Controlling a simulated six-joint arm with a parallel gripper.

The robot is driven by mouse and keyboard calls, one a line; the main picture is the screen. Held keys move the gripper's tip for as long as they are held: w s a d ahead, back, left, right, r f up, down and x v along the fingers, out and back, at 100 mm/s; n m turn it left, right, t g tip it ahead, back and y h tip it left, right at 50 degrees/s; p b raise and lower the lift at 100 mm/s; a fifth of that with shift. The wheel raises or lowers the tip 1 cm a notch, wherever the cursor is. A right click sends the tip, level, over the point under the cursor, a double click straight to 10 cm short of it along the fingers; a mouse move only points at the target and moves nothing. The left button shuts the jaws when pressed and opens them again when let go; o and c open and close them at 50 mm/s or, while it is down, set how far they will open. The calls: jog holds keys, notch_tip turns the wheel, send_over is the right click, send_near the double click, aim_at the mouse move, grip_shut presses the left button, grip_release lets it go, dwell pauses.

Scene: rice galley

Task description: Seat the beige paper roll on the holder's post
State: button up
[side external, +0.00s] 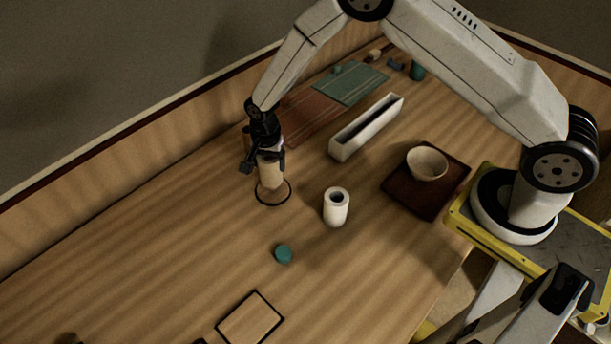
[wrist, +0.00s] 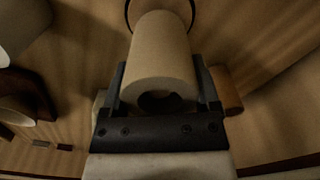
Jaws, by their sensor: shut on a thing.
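The beige paper roll (side external: 270,174) is upright in my gripper (side external: 266,158) in the side view. The wrist view shows the roll (wrist: 162,62) between the two black fingers (wrist: 160,92), with a dark hole in its near end. My gripper is shut on its upper part. The roll's lower end is over or inside a dark ring (side external: 289,194) at table level; I cannot tell whether it touches the table. No holder post can be made out clearly.
A white hollow cylinder (side external: 336,209) stands right of the roll, with a teal round piece (side external: 283,254) in front. A brown cylinder (wrist: 227,91) is close beside my gripper. A long white trough (side external: 366,129) and a dark tray (side external: 407,202) with a bowl (side external: 427,163) lie farther right.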

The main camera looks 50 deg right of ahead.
jog(key=shift+f, duration=1.45)
dwell(2.0)
jog(key=o, duration=1.3)
jog(key=shift+r, duration=3.95)
jog(key=shift+r, duration=0.15)
jog(key=shift+r, duration=2.1)
